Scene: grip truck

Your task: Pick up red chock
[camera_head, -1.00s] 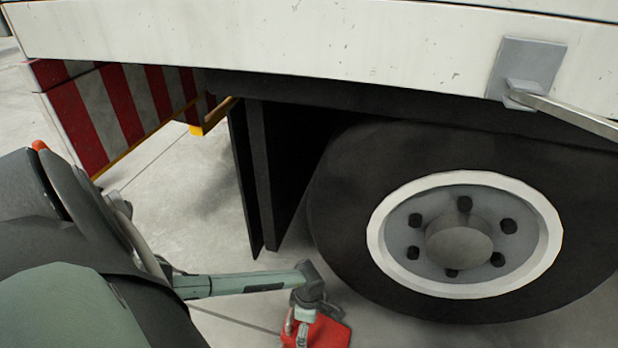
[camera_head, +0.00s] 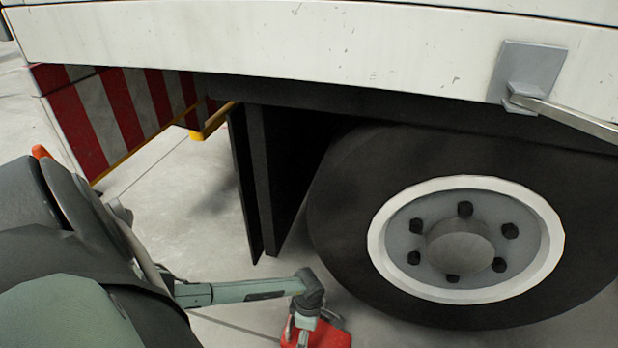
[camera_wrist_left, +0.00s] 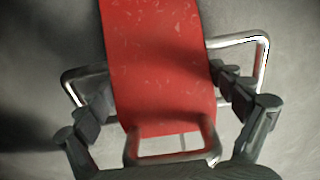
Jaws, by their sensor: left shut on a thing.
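The red chock (camera_head: 338,340) is at the bottom edge of the head view, in front of the truck's wheel and partly cut off by the frame. My left gripper (camera_head: 304,326) reaches it from the left. In the left wrist view the chock (camera_wrist_left: 155,65) is a worn red block with metal loops at its sides and near end. My left gripper's fingers (camera_wrist_left: 165,100) stand on both sides of it, shut on it. Whether the chock touches the floor cannot be told. My right gripper is not in view.
The truck's black tyre with a grey hub (camera_head: 460,246) stands to the right of the chock. A black mud flap (camera_head: 258,185) hangs left of the tyre. A red-and-white striped panel (camera_head: 110,110) is at upper left. Bare concrete floor (camera_head: 190,220) lies between.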

